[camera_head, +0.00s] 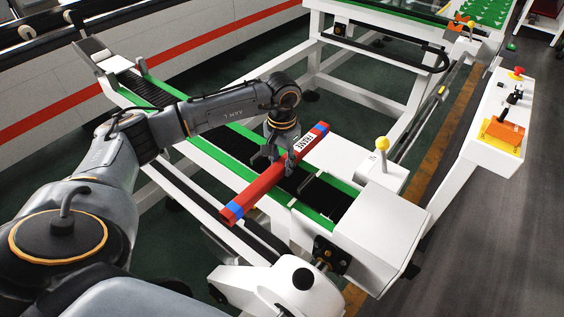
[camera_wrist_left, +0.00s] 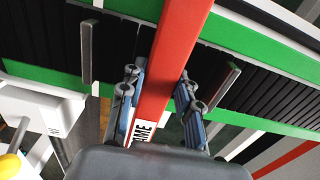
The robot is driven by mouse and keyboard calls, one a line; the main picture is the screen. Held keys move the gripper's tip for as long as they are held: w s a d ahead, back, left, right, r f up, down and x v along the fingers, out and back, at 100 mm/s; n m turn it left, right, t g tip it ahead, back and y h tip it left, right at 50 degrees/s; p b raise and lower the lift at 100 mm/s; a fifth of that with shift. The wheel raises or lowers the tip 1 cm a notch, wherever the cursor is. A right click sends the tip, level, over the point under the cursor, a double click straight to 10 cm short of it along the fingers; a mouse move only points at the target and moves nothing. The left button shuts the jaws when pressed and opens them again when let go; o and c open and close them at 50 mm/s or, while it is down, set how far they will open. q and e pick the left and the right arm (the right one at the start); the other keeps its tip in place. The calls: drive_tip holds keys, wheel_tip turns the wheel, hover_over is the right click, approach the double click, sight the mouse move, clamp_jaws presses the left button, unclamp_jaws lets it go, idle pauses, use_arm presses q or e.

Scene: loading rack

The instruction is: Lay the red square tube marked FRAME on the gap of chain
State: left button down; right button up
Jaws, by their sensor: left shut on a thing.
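A long red square tube (camera_head: 262,183) with blue bands near its ends and a white label reading FRAME is in my left gripper (camera_head: 284,156). The fingers are shut on it near the label, one on each side. In the left wrist view the same tube (camera_wrist_left: 172,55) runs between the two fingers (camera_wrist_left: 158,92). It crosses above the black chain (camera_head: 323,191) and the green rails (camera_head: 311,213). I cannot tell whether it touches them. In the wrist view two grey upright bars (camera_wrist_left: 87,50) (camera_wrist_left: 216,86) stand on either side of the tube. My right gripper is out of view.
A white end housing (camera_head: 385,205) with a yellow-knobbed lever (camera_head: 382,145) stands right of the chain. A control box (camera_head: 500,120) with a red button is farther right. A white frame table (camera_head: 395,22) stands behind. A red-striped white wall (camera_head: 170,65) is at the back left.

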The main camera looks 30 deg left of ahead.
use_arm(q)
drive_tip(key=shift+f, duration=0.1)
idle(0.9)
drive_tip(key=c, duration=0.9)
unclamp_jaws()
drive_tip(key=shift+o, duration=0.2)
wheel_tip(320, 180, up, 12)
